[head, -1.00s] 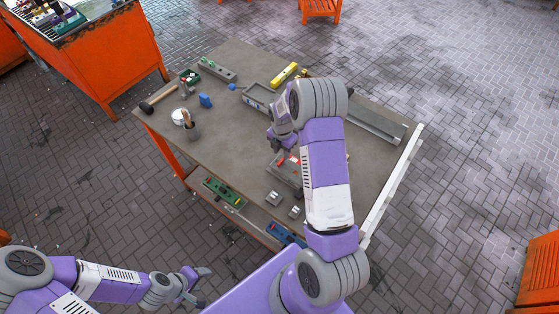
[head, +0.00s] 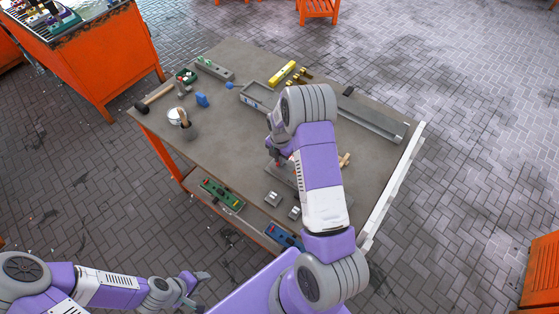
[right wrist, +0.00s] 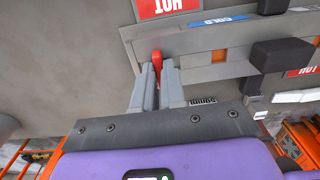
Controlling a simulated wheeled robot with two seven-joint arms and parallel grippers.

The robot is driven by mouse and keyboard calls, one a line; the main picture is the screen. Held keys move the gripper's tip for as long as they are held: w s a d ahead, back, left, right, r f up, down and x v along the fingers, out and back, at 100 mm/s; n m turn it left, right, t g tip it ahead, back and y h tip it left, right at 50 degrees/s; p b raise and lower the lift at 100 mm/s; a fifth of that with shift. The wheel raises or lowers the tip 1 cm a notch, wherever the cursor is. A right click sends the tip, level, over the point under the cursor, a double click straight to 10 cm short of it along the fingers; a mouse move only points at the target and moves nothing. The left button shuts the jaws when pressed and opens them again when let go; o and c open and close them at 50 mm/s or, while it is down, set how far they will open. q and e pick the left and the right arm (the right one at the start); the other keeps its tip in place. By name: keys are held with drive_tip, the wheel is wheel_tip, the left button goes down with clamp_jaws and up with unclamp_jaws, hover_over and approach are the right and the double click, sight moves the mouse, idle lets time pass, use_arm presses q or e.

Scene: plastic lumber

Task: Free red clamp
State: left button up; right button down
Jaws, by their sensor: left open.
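The red clamp (right wrist: 157,60) shows in the right wrist view as a narrow red piece at the edge of a long grey fixture (right wrist: 205,42). My right gripper (right wrist: 160,72) has its two grey fingers close together on either side of this red piece, and it looks shut on it. The lower part of the clamp is hidden by the fingers. In the head view my right gripper (head: 277,155) is low over the workbench (head: 225,135), partly hidden by my own arm. My left gripper (head: 196,286) is open and empty, low in front of the bench.
A red HOT label (right wrist: 158,8) and a blue COLD label (right wrist: 217,21) lie by the fixture, beside a dark block (right wrist: 283,57). A yellow level (head: 282,73), a mallet (head: 155,96), a blue block (head: 202,99) and a grey tray (head: 258,97) lie on the bench.

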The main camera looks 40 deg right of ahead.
drive_tip(key=shift+f+n+b, duration=0.1)
drive_tip(key=shift+n+b, duration=0.45)
drive_tip(key=shift+n, duration=1.85)
